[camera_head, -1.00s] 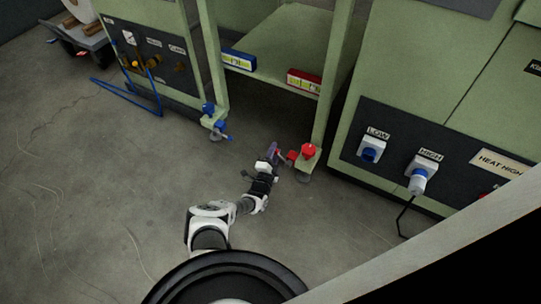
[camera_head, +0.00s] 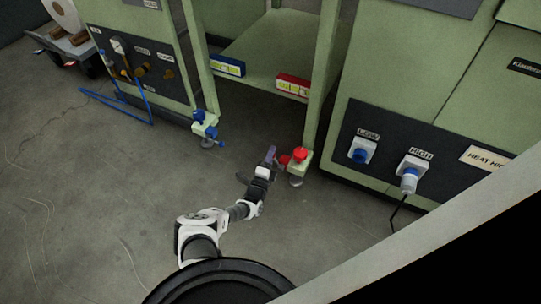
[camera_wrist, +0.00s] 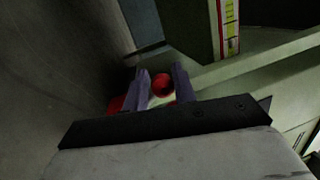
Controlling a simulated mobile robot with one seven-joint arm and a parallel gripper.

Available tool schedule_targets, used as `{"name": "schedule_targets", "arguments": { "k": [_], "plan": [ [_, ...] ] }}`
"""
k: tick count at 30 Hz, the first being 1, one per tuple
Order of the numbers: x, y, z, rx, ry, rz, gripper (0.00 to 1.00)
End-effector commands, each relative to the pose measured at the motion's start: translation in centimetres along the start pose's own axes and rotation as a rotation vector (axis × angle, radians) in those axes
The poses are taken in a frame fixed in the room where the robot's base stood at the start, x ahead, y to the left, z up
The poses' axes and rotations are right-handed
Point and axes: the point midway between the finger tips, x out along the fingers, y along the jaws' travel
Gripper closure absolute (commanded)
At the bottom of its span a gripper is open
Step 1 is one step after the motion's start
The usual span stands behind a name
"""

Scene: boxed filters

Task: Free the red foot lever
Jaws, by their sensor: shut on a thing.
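The red foot lever (camera_head: 284,159) sticks out to the left at the base of the green frame's right leg, beside a round red knob (camera_head: 300,153) on the foot. My gripper (camera_head: 270,154) is low over the floor at the lever's left end. In the wrist view its two purple-grey fingers (camera_wrist: 162,88) are a short way apart, with a round red part (camera_wrist: 162,86) showing between them. More red shows left of the left finger. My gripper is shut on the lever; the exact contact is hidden.
Blue (camera_head: 228,65) and red (camera_head: 293,84) labelled boxes sit on the shelf edge. A dark panel with LOW and HIGH plugs (camera_head: 408,172) is at right.

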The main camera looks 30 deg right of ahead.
Motion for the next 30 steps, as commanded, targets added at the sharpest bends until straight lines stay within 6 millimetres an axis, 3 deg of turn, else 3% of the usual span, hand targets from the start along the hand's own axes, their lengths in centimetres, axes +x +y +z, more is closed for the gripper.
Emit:
{"name": "schedule_targets", "arguments": {
  "k": [1, 5, 6, 11, 23, 30],
  "plan": [
    [-0.1, 0.2, -1.1, -0.009, 0.018, 0.003, 1.00],
    [-0.1, 0.2, -1.2, -0.009, 0.019, 0.004, 1.00],
    [-0.1, 0.2, -1.2, -0.010, 0.020, 0.005, 0.72],
    [-0.1, 0.2, -1.2, -0.009, 0.019, 0.005, 0.51],
    [-0.6, 0.1, -0.7, -0.006, 0.011, 0.004, 0.51],
    [-4.9, -0.1, -0.4, -0.006, 0.007, 0.006, 0.51]
  ]
}}
